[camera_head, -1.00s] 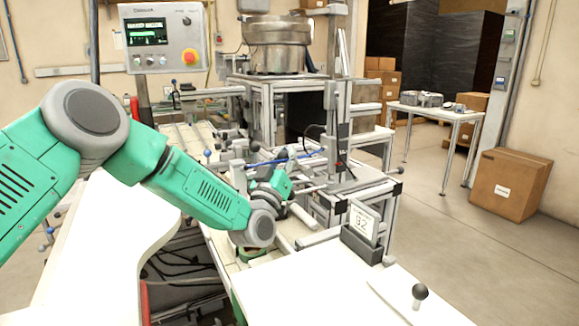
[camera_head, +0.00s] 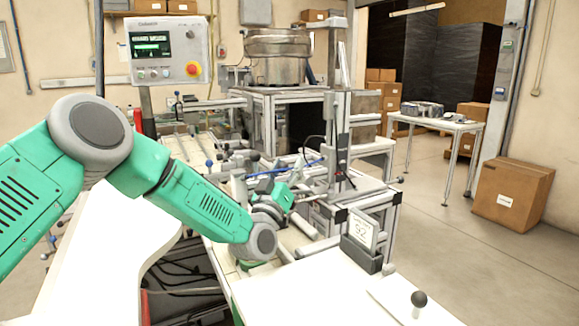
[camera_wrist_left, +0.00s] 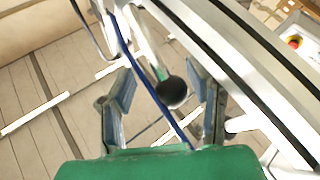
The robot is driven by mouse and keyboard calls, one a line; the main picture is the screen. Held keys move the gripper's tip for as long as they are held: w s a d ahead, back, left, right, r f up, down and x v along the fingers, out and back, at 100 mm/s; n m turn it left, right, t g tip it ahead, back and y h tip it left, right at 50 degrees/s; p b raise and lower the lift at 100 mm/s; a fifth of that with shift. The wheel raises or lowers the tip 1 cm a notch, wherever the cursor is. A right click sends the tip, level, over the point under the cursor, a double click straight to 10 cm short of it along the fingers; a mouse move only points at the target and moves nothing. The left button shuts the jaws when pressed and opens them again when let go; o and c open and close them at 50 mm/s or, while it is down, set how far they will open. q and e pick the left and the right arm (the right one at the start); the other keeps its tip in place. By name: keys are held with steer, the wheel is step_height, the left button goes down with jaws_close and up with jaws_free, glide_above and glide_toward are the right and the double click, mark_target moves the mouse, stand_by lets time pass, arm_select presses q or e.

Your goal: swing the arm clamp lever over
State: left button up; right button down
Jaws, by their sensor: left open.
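A black ball knob (camera_wrist_left: 172,92) on a short stem, probably the arm clamp lever's, shows in the left wrist view. It lies between the two spread fingers of my left gripper (camera_wrist_left: 165,105), with visible gaps on both sides. A thin blue line crosses just left of the knob. In the head view my left gripper (camera_head: 308,192) is at the metal fixture (camera_head: 335,180), past the bent green wrist. The lever is too small and cluttered there to make out. My right gripper does not show.
Metal rails (camera_wrist_left: 225,50) run close beside the fingers. A display stand marked 92 (camera_head: 362,232) is near the fixture. Another black knob (camera_head: 419,298) stands on the white front surface (camera_head: 320,290). The floor at the right is open, with a cardboard box (camera_head: 512,195).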

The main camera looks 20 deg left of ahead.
mark_target(284, 171)
arm_select(q)
steer(key=v, duration=0.6)
steer(key=shift+s+a, duration=0.1)
steer(key=shift+s, duration=0.2)
steer(key=shift+s+f, duration=0.1)
steer(key=shift+s, duration=0.3)
